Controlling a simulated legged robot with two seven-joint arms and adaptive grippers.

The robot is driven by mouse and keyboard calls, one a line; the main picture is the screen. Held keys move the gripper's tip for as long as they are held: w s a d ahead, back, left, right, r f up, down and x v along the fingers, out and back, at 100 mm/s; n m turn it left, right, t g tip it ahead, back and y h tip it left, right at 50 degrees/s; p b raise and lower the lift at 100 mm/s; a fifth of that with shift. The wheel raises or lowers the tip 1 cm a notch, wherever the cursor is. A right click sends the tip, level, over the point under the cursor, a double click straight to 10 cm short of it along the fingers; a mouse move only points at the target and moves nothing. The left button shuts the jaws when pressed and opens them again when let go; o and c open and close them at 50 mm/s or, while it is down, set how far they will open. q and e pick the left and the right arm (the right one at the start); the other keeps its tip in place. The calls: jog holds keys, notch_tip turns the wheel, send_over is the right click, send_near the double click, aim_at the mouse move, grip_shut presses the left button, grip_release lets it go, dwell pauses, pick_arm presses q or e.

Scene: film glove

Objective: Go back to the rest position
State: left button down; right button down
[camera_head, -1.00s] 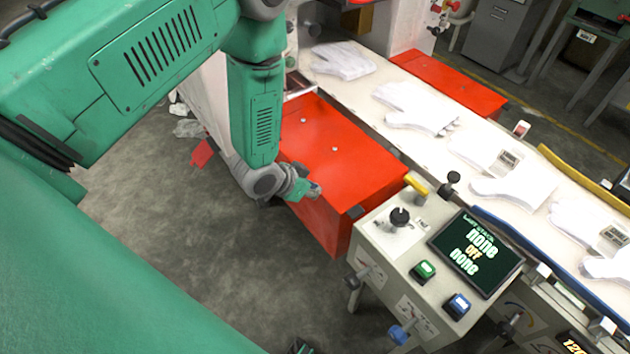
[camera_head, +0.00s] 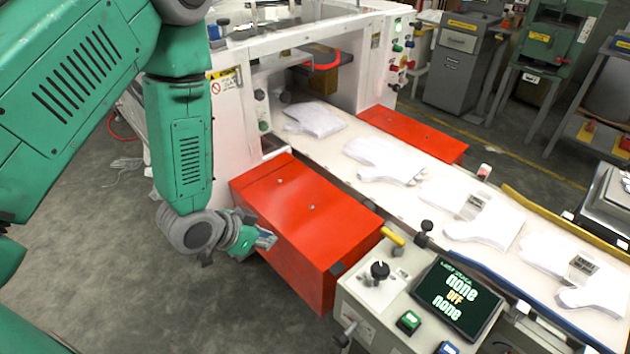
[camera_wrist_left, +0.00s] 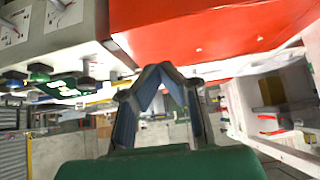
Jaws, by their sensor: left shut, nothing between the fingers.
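My left gripper (camera_head: 264,240) hangs at the end of the green arm, just left of the near red box (camera_head: 300,210). In the left wrist view its two fingers (camera_wrist_left: 160,72) meet at their tips, with nothing between them. The red box fills the top of that view, close to the fingers; I cannot tell whether they touch it. My right gripper is in neither view.
A white conveyor (camera_head: 400,205) with several white gloves (camera_head: 383,158) runs from the white machine (camera_head: 240,110) to the lower right. A control box with a screen (camera_head: 457,298) stands in front. The grey floor (camera_head: 200,310) at lower left is clear.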

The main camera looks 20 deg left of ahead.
pick_arm(q)
jog(key=s+f+n+g+y+b, duration=0.3)
jog(key=s+f+g+b, duration=0.4)
jog(key=s+f, duration=1.1)
jog(key=s+b, duration=0.2)
jog(key=s, duration=0.1)
jog(key=shift+d+n, duration=0.4)
jog(key=shift+f, duration=0.1)
